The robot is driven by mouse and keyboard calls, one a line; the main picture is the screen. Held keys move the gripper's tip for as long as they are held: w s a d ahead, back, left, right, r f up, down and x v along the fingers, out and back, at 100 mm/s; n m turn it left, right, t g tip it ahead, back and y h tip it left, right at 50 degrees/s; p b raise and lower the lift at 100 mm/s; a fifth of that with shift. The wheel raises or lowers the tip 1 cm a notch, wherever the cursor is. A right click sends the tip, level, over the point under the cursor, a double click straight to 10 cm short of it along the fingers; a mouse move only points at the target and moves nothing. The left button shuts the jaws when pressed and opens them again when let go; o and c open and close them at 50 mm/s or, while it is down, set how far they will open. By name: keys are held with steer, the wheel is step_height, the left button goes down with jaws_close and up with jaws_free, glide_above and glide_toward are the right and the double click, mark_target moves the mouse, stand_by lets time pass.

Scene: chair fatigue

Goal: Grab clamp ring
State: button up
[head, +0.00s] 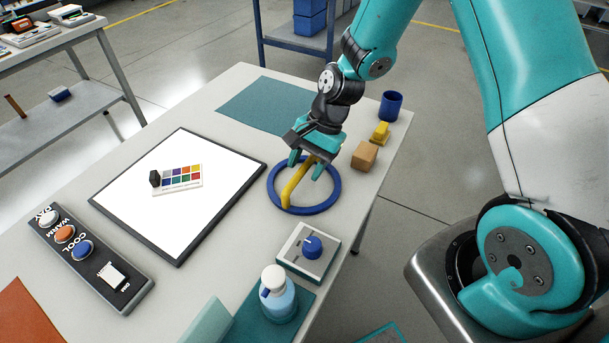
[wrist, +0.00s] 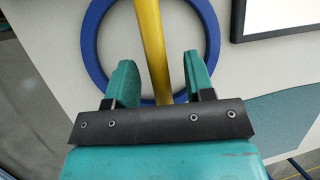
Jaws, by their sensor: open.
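The clamp ring is a blue ring (head: 331,199) with a yellow bar (head: 295,184) across it, lying on the light table at its right side. My gripper (head: 306,167) is over the ring, with its teal fingers apart, one on each side of the yellow bar. In the wrist view the bar (wrist: 151,48) runs between the two open fingers (wrist: 160,80), with a gap on both sides. The blue ring (wrist: 88,48) shows around and beyond the fingers. The near end of the bar is hidden by the gripper body in the wrist view.
A wooden block (head: 364,156), a yellow object (head: 380,133) and a blue cup (head: 391,105) stand right of my gripper. A box with a blue knob (head: 312,247) and a bottle (head: 277,295) stand in front. A white panel (head: 215,205) lies to the left.

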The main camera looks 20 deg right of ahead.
steer(key=shift+a+f, duration=0.15)
steer(key=shift+f, duration=0.25)
steer(key=shift+c, duration=0.5)
jaws_close()
steer(key=shift+r, duration=0.2)
